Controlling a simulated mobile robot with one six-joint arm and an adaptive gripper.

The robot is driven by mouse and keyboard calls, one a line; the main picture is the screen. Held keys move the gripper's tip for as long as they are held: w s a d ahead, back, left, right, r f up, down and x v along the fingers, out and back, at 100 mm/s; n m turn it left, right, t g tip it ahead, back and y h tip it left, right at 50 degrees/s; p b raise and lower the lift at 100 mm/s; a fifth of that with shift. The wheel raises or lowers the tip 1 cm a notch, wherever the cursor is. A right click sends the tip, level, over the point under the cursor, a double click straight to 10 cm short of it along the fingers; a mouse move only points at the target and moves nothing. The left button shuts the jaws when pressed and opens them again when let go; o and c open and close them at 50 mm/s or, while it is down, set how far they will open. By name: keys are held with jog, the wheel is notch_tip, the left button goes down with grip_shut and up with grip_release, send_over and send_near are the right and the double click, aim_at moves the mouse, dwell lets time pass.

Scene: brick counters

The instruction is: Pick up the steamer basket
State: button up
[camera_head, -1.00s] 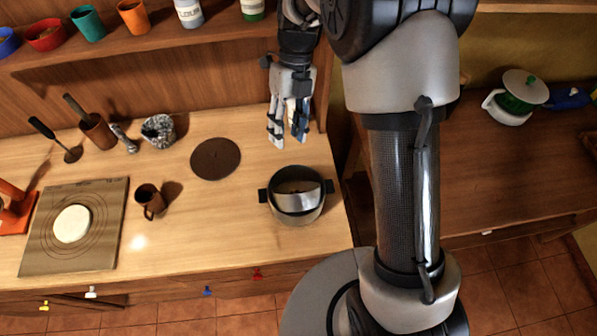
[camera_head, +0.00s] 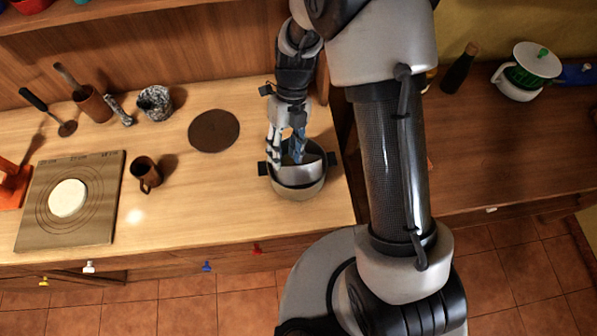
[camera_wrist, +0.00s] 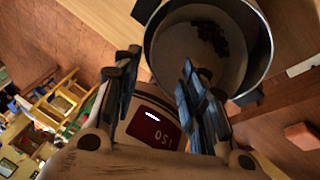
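A round grey metal vessel (camera_head: 301,188) with dark side handles stands on the counter, and a lighter curved metal piece shows inside it. I take this to be the steamer basket, but cannot tell basket from outer pot clearly. My gripper (camera_head: 285,161) points down at its back left rim. In the wrist view the vessel (camera_wrist: 262,62) shows its round inside with a cluster of dark spots at the bottom.
A dark round mat (camera_head: 214,130) and a brown mug (camera_head: 146,173) lie to the left. Farther left is a board (camera_head: 98,214) with a white disc (camera_head: 68,197). A wooden shelf (camera_head: 130,18) runs along the back. The counter's front middle is clear.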

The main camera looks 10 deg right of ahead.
jog(key=shift+x, duration=1.55)
jog(key=shift+c, duration=0.3)
grip_shut()
